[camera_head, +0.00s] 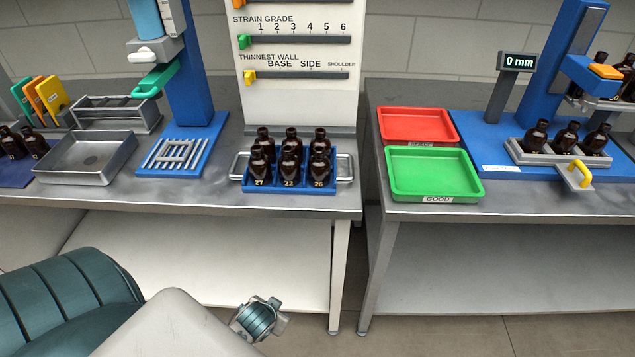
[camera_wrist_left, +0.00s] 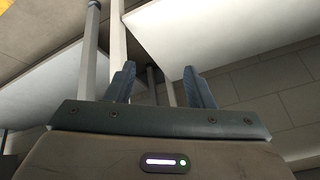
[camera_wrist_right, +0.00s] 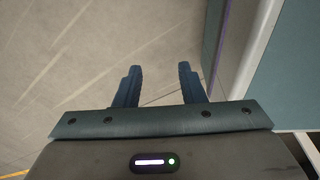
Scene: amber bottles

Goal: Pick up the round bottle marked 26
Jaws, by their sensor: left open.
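The bottle marked 26 (camera_head: 320,171) is dark amber and stands upright at the front right of a blue rack (camera_head: 290,187) with silver side handles, on the left bench. Bottles marked 27 (camera_head: 260,169) and 23 (camera_head: 290,169) stand beside it in the front row; several more stand behind. My left gripper (camera_wrist_left: 162,86) is open and empty in the left wrist view, with bench legs and a pale shelf beyond. My right gripper (camera_wrist_right: 159,84) is open and empty in the right wrist view, over bare floor. Neither wrist view shows a bottle.
A board with sliders (camera_head: 298,75) stands behind the rack. A grey metal tray (camera_head: 88,178) and a blue stand (camera_head: 184,155) are to its left. Across a gap, the right bench holds a red tray (camera_head: 418,140), a green tray (camera_head: 434,190) and a bottle gauge (camera_head: 517,62).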

